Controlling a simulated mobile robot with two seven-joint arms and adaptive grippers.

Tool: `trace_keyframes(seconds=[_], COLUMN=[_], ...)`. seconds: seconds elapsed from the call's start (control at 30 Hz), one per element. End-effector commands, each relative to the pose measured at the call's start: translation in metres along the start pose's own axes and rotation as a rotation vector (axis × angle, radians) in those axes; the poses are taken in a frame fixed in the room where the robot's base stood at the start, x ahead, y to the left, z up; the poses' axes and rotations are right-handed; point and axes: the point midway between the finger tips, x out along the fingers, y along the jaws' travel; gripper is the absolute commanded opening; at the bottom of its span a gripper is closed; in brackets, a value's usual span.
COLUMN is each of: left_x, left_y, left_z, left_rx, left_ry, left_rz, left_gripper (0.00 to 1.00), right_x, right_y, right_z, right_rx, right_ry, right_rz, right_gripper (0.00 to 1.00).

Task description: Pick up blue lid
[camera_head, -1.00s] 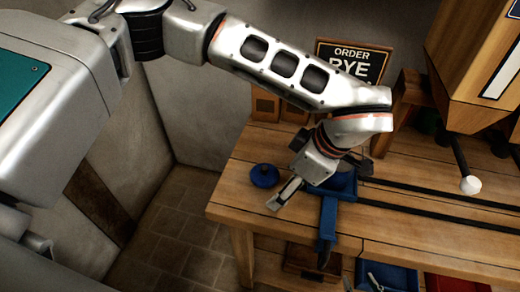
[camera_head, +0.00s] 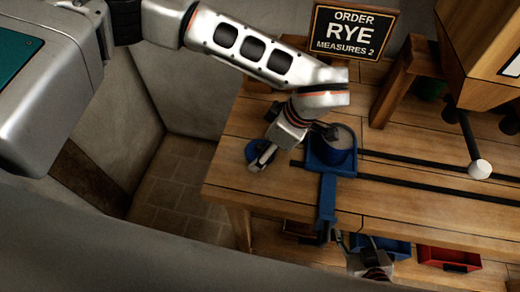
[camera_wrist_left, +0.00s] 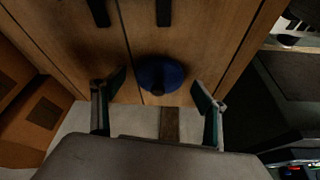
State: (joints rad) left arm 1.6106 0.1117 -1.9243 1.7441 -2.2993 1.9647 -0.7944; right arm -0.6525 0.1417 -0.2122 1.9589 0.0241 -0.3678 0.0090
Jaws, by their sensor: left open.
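The blue lid (camera_head: 253,150) lies on the wooden bench near its left end, partly hidden behind my left gripper (camera_head: 263,159). It is round and dark blue.
Dark rails (camera_head: 430,188) run right along the bench (camera_head: 240,186). An order sign (camera_head: 352,32) reads "RYE MEASURES 2". Blue (camera_head: 385,246) and red (camera_head: 450,259) bins sit below.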

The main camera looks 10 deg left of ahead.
Motion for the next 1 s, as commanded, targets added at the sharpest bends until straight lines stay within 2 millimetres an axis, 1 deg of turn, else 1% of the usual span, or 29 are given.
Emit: trace_keyframes(seconds=[0.03,0.1,0.33,0.37,0.4,0.5,0.83,1.0], left_x=[0.0054,0.0099,0.0116,0.0116,0.0115,0.0115,0.0109,0.0040], left_y=[-0.0008,-0.0004,0.0000,0.0000,0.0000,-0.0001,-0.0001,0.0003], left_z=[0.0000,0.0000,0.0000,0.0001,0.0001,0.0001,0.0001,-0.0027], left_rx=[0.000,0.000,0.000,0.000,0.000,0.001,0.001,0.000], left_ry=[0.000,0.000,0.000,0.000,0.000,0.000,0.000,0.000], left_rz=[-0.003,-0.001,0.000,0.000,0.000,0.000,0.000,0.001], left_gripper=[0.73,0.73,0.73,0.70,0.60,0.37,0.36,0.36], right_x=[-0.0004,-0.0004,0.0001,0.0001,0.0001,0.0002,0.0007,0.0011], right_y=[0.0006,0.0011,0.0016,0.0016,0.0015,0.0013,0.0004,0.0002], right_z=[-0.0027,-0.0049,-0.0073,-0.0073,-0.0073,-0.0073,-0.0045,-0.0032], right_rx=[0.000,0.000,0.000,0.000,0.000,0.001,0.002,0.002], right_ry=[0.003,0.007,0.011,0.011,0.011,0.011,0.006,0.005], right_rz=[0.001,0.001,0.002,0.002,0.002,0.002,0.001,0.001], right_gripper=[0.40,0.40,0.40,0.40,0.40,0.40,0.40,0.40])
